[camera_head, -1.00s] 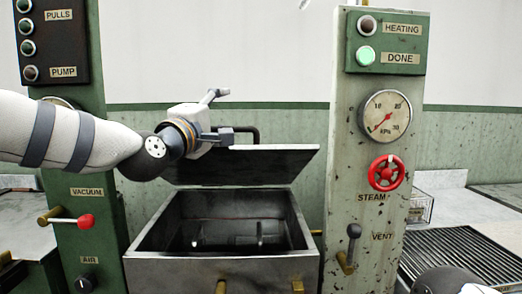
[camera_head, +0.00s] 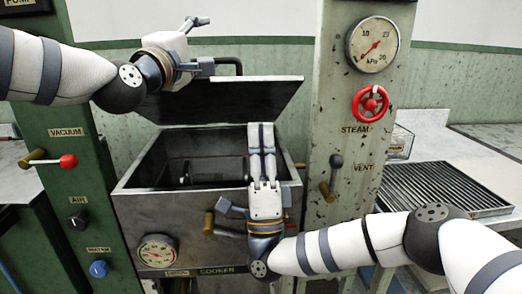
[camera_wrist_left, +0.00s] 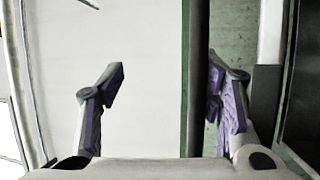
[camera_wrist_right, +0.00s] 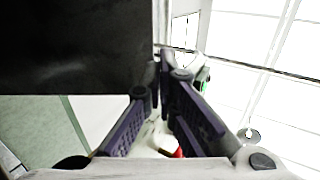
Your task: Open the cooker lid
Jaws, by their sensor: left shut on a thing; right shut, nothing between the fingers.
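The cooker (camera_head: 140,205) is an open metal box in the head view, with a dark inside. Its grey lid (camera_head: 235,100) stands raised and tilted at the back edge. My left gripper (camera_head: 203,45) is at the dark lid handle (camera_head: 232,62) and shut on it; the handle bar (camera_wrist_left: 195,80) also shows in the left wrist view. My right gripper (camera_head: 261,128) is shut and empty, above the cooker opening and in front of the lid, hiding part of both. In the right wrist view the dark lid (camera_wrist_right: 75,45) fills the upper left, beside the fingers (camera_wrist_right: 155,85).
A green post (camera_head: 75,165) with levers and knobs stands left of the cooker. A worn pale post (camera_head: 335,120) with a gauge (camera_head: 372,43) and red steam wheel (camera_head: 370,104) stands close on the right. A grated counter (camera_head: 440,187) lies further right.

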